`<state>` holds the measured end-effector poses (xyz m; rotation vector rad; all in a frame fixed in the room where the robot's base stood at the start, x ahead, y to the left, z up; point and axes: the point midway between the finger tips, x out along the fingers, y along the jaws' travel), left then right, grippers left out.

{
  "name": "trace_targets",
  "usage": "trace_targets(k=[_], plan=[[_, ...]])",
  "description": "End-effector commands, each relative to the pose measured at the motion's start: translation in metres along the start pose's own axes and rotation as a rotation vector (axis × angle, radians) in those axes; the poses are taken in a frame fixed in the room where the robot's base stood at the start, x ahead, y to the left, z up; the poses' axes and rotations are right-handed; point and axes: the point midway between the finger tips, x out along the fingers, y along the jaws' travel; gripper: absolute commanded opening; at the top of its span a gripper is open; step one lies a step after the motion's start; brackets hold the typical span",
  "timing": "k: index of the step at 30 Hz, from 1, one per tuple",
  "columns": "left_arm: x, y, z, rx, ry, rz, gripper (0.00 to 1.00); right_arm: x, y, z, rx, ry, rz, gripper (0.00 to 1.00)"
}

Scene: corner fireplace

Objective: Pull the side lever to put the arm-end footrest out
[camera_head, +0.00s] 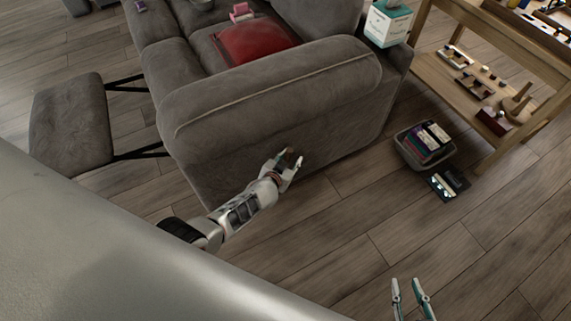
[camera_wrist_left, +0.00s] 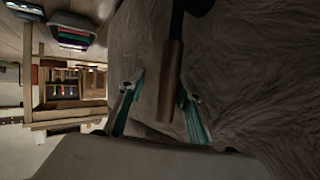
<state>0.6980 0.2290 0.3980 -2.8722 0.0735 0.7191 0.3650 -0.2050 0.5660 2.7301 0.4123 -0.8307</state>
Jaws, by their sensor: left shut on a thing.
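The grey sofa (camera_head: 285,85) has its near arm towards me. The footrest (camera_head: 70,125), a grey padded panel, stands out from the seat at that arm's end on black struts. The side lever (camera_head: 288,156) is on the arm's outer side. In the left wrist view its brown handle (camera_wrist_left: 170,80) hangs from a dark shaft, between the teal-padded fingers. My left gripper (camera_head: 287,168) is shut on the lever handle, and it also shows in the left wrist view (camera_wrist_left: 160,105). My right gripper (camera_head: 407,286) is open and empty above the floor.
A grey bin (camera_head: 407,151) of boxed items and a dark flat item (camera_head: 449,183) are on the floor right of the sofa. A wooden shelf table (camera_head: 480,75) stands beyond. A red cushion (camera_head: 254,42) lies on the seat. The wooden floor in front is clear.

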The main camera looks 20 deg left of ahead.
Motion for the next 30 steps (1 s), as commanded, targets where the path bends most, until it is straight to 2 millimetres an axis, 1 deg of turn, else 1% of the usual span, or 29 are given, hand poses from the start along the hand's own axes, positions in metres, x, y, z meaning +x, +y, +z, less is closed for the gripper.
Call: trace_targets(k=[1, 4, 8, 12, 15, 18, 22, 30], plan=[[-0.006, 0.009, 0.000, 0.000, -0.001, 0.011, 0.25, 0.000, 0.000, 0.000, -0.001, 0.000, 0.000, 0.25], [-0.015, 0.006, 0.001, 0.003, -0.001, 0.008, 0.25, 0.000, 0.000, 0.000, -0.001, 0.000, -0.001, 0.25], [-0.028, 0.009, 0.001, 0.004, -0.001, 0.013, 0.25, 0.000, 0.000, 0.000, -0.001, 0.000, -0.001, 0.25], [-0.043, 0.006, 0.002, 0.007, -0.004, 0.009, 0.25, 0.000, 0.000, 0.000, -0.001, 0.000, -0.001, 0.25], [-0.052, 0.008, 0.002, 0.008, -0.004, 0.013, 0.25, 0.000, 0.000, 0.000, -0.001, 0.001, -0.001, 0.25], [-0.058, 0.007, 0.002, 0.007, -0.003, 0.012, 0.25, -0.001, 0.000, 0.000, -0.001, 0.000, -0.001, 0.25], [-0.063, 0.004, 0.001, 0.009, -0.002, 0.007, 0.25, -0.001, 0.000, 0.000, -0.001, 0.000, -0.001, 0.25], [-0.063, 0.000, 0.000, 0.008, -0.001, 0.002, 0.25, -0.001, 0.000, 0.000, -0.001, 0.001, -0.001, 0.25]])
